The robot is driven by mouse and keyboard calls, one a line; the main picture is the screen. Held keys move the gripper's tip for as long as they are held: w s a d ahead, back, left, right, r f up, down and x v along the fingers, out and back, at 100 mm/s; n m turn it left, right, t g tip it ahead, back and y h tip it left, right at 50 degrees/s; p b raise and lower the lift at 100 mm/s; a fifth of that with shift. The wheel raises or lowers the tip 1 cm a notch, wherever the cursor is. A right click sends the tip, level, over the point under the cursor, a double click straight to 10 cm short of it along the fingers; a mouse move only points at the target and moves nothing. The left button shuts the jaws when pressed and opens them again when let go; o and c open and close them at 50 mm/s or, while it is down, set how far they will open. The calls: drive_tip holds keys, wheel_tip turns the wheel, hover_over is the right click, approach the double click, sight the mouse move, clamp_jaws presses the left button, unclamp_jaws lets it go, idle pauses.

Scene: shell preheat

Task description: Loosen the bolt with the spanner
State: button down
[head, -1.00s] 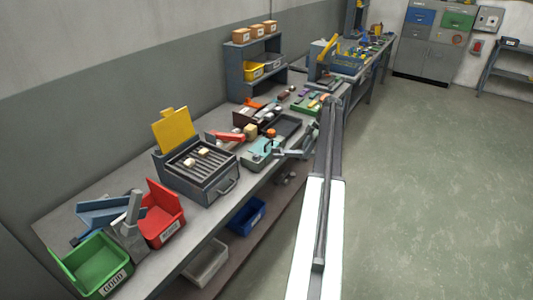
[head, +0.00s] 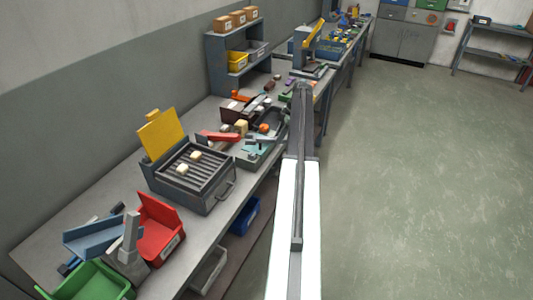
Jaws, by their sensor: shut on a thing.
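My arm (head: 297,205) stretches forward along the right edge of the workbench (head: 225,225) in the head view. I cannot pick out the spanner. The bolt is too small or hidden to tell, and I cannot see whether it sits on the teal fixture.
A grey box with a grille (head: 189,169) and raised yellow lid stands on the bench. A red bin (head: 160,225) and a green bin (head: 95,283) are nearer. A grey shelf (head: 217,62) stands behind. The floor at right (head: 410,180) is clear.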

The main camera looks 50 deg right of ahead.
drive_tip(key=s+a+r+m+h+p, duration=0.1)
drive_tip(key=s+a+m+h, duration=0.15)
drive_tip(key=a+m, duration=0.4)
drive_tip(key=s+a+r+m+h+p, duration=0.1)
drive_tip(key=s+a+m+p, duration=0.15)
drive_tip(key=a+m, duration=0.45)
wheel_tip(320, 180, down, 8)
drive_tip(key=f+b, duration=0.1)
drive_tip(key=b, duration=0.9)
drive_tip(key=shift+w+d+r+n+g+y+p, duration=0.55)
drive_tip(key=shift+w+d+n+y, duration=1.15)
drive_tip(key=shift+d+n, duration=5.4)
drive_tip(key=shift+h, duration=0.35)
drive_tip(key=r+p, duration=0.4)
drive_tip(key=w+r+p, duration=0.1)
drive_tip(key=r+p, duration=0.1)
drive_tip(key=shift+s, duration=0.1)
